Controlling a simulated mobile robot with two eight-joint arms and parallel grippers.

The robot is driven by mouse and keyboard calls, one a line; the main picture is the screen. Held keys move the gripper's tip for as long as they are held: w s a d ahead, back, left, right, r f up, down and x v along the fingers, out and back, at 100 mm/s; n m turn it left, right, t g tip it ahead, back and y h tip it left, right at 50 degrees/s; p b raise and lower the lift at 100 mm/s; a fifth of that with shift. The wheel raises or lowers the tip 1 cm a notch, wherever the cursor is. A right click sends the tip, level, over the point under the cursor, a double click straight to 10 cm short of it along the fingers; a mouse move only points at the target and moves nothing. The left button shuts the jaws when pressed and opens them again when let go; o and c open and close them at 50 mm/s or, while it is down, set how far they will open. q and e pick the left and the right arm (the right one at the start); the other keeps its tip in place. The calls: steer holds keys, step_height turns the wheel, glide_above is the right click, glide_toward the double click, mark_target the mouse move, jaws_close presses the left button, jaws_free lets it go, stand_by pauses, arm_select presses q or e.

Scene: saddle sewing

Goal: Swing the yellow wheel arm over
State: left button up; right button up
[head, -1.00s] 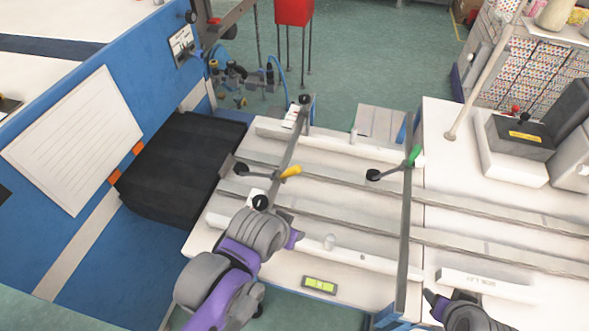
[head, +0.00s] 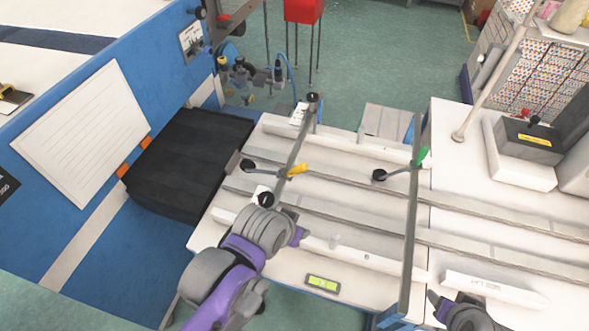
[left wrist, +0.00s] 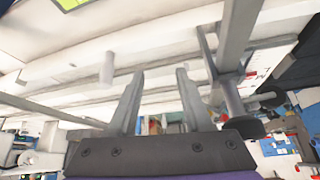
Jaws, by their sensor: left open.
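The yellow wheel arm has a yellow handle (head: 297,170) on the left grey crossbar (head: 292,160) and a grey arm reaching left to a black wheel (head: 248,165). My left gripper is in front of it, by the near end of that crossbar, its fingers mostly hidden by my own wrist in the head view. In the left wrist view my left gripper (left wrist: 160,72) is open with nothing between its fingers. A dark round part (left wrist: 245,128) is right of the fingers there. My right gripper (head: 440,303) is at the bottom right edge, its jaws unclear.
A green-handled wheel arm (head: 422,158) sits on the right crossbar (head: 411,230). The white table has long rails (head: 350,211) and a small green display (head: 322,283) at its front edge. A black box (head: 190,165) stands left beside the blue panel (head: 95,75).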

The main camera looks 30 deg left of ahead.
arm_select(q)
steer(key=shift+o, duration=0.6)
steer(key=n+g+b, duration=0.3)
steer(key=n+g, duration=0.2)
steer(key=n, duration=1.6)
glide_toward(303, 165)
steer(key=shift+d+f, duration=0.1)
steer(key=shift+f, duration=0.2)
steer(key=shift+n, duration=0.3)
steer(key=f, duration=0.7)
steer(key=w+f, duration=0.1)
steer(key=f, duration=0.2)
steer(key=shift+f, duration=0.3)
arm_select(e)
steer(key=f, duration=0.1)
steer(key=s+f, duration=0.1)
steer(key=f, duration=0.1)
steer(key=s+f, duration=0.1)
steer(key=f, duration=0.1)
steer(key=shift+s, duration=0.15)
arm_select(q)
jaws_close()
steer(key=shift+a, duration=0.2)
